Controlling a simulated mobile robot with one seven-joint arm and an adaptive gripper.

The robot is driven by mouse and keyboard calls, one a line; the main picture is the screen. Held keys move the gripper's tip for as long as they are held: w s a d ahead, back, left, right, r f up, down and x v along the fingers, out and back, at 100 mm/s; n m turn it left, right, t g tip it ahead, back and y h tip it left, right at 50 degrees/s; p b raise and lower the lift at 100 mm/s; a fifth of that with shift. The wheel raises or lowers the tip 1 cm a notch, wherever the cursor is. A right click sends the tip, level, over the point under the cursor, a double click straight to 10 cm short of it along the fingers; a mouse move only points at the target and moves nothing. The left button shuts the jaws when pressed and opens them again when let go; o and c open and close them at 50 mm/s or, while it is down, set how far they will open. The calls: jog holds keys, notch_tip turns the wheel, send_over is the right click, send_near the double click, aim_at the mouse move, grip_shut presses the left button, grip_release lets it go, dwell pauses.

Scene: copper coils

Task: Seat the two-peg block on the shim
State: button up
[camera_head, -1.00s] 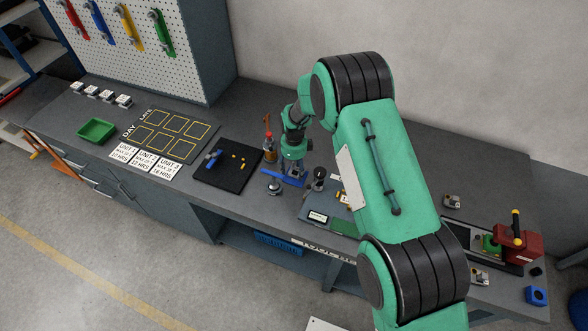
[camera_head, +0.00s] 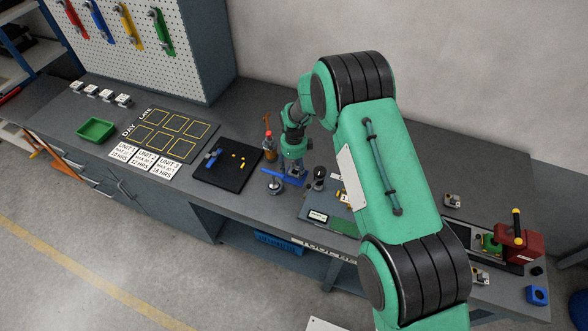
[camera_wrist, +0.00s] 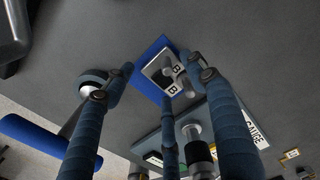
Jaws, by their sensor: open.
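In the wrist view a pale block (camera_wrist: 166,76) with two "B" labels and grey peg-like parts stands on a flat blue plate (camera_wrist: 143,80), which looks like the shim. I cannot tell how the block meets the plate. My gripper (camera_wrist: 158,67) is open, its blue-grey fingers spread around the block. Whether a finger touches it is unclear. In the head view my gripper (camera_head: 294,168) is low over the bench, and the block is too small there to make out well. A blue piece (camera_head: 284,177) shows beside it.
A board with a "GAUGE" label (camera_wrist: 254,128) and an upright dark-and-metal cylinder (camera_wrist: 198,145) lies close by the fingers. A blue handle (camera_wrist: 32,134) is at lower left. A black tray (camera_head: 232,181) stands to the left. A brown bottle (camera_head: 270,152) is behind.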

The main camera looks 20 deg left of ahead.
jog(key=c, duration=0.9)
jog(key=shift+r, duration=0.15)
jog(key=shift+c, duration=0.7)
jog(key=shift+r+p, duration=0.7)
jog(key=shift+r, duration=1.7)
jog(key=shift+w+d, duration=0.1)
